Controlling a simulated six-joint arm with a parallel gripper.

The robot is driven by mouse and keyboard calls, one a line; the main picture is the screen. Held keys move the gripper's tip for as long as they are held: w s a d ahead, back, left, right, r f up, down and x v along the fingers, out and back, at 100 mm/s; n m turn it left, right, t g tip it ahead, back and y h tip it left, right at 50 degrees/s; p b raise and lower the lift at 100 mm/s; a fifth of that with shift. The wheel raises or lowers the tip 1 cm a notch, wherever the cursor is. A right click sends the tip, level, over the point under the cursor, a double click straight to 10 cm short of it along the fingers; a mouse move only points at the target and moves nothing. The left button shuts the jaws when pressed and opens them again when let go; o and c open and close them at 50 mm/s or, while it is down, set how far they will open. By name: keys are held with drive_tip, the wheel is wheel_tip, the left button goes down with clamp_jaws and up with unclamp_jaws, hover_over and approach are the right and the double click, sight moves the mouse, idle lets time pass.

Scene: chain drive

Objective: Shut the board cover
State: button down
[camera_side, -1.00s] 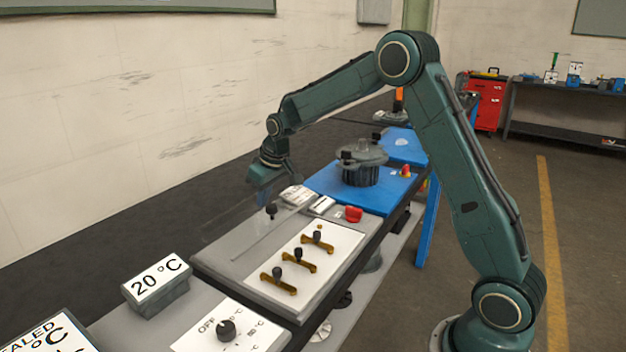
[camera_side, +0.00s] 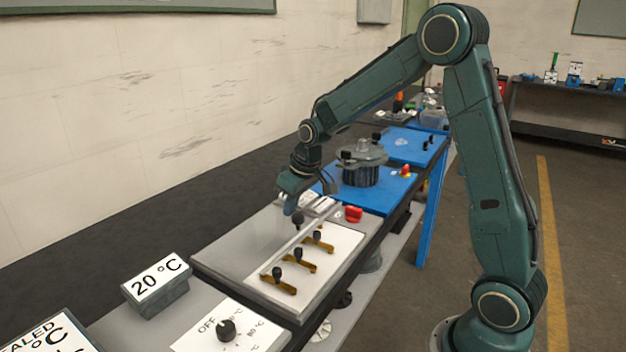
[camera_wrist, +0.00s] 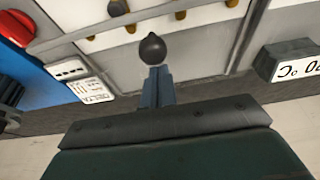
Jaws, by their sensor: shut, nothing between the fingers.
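The board cover (camera_side: 282,257) is a clear pane, hard to see, with a pale bar-like edge; it looks part-way swung up along the left side of the white board (camera_side: 330,275). Its exact tilt is unclear. Its black knob (camera_side: 298,218) sits beside the fingertips of my gripper (camera_side: 291,208). In the wrist view the knob (camera_wrist: 152,48) is just beyond the tips of my gripper (camera_wrist: 155,72), seemingly at or touching them; my fingers are closed together with nothing between them. The board carries several brass switches with black knobs (camera_side: 299,262), uncovered by any visible pane.
A red knob (camera_side: 353,214) and white labels lie just behind the board. A dark lidded pot (camera_side: 361,165) stands on the blue plate farther back. A 20 °C sign (camera_side: 156,280) and a dial (camera_side: 226,330) are in front. Space above the board is free.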

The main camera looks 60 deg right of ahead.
sight(303, 217)
drive_tip(key=s, duration=0.8)
drive_tip(key=shift+s, duration=0.3)
drive_tip(key=shift+s+f, duration=0.1)
drive_tip(key=shift+f, duration=0.05)
drive_tip(key=shift+w, duration=1.9)
drive_tip(key=shift+w+r, duration=0.25)
drive_tip(key=shift+r, duration=0.4)
drive_tip(key=v, duration=0.9)
